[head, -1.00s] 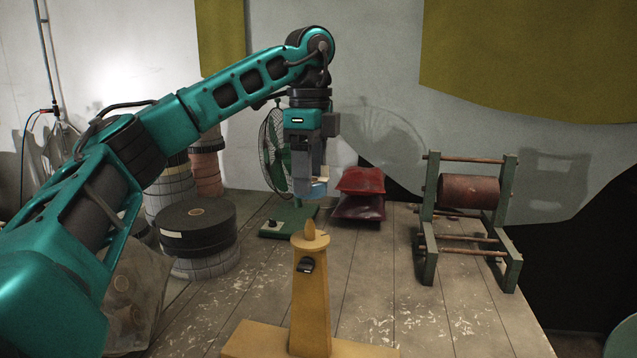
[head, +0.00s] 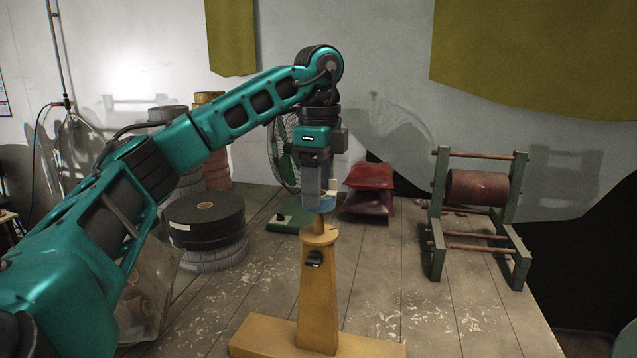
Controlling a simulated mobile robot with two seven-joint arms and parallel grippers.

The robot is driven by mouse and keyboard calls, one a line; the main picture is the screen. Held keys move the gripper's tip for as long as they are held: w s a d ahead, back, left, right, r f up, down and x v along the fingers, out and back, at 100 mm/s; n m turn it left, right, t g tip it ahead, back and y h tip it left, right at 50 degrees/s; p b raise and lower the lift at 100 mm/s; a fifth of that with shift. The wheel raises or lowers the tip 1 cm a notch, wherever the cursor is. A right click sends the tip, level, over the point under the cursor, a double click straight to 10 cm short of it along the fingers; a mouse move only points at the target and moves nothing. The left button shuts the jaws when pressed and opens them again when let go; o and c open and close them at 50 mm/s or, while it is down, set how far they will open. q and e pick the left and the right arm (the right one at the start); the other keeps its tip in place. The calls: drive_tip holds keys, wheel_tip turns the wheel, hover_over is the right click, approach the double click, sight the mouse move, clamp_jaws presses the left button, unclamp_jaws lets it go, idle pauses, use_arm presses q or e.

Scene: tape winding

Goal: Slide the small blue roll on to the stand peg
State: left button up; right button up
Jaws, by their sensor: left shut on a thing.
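My left gripper (head: 321,197) points down and is shut on the small blue roll (head: 316,206). The roll is directly above the peg (head: 319,224) of the yellow wooden stand (head: 318,295). The peg's lower part shows beneath the roll, and its tip is hidden. I cannot tell whether the roll is around the tip or in front of it. The roll sits clear above the stand's round top. My right gripper is not in view.
A stack of dark and grey rolls (head: 205,220) is at the left, with a green fan (head: 285,160) behind. Red cushions (head: 368,190) lie at the back. A green frame with a rusty roller (head: 477,188) stands at the right. The tabletop (head: 420,300) right of the stand is clear.

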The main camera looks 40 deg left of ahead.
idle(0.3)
use_arm(q)
wheel_tip(320, 180, down, 4)
drive_tip(key=shift+f, duration=0.15)
drive_tip(key=o, duration=1.3)
drive_tip(key=shift+r, duration=3.6)
drive_tip(key=shift+f, duration=0.1)
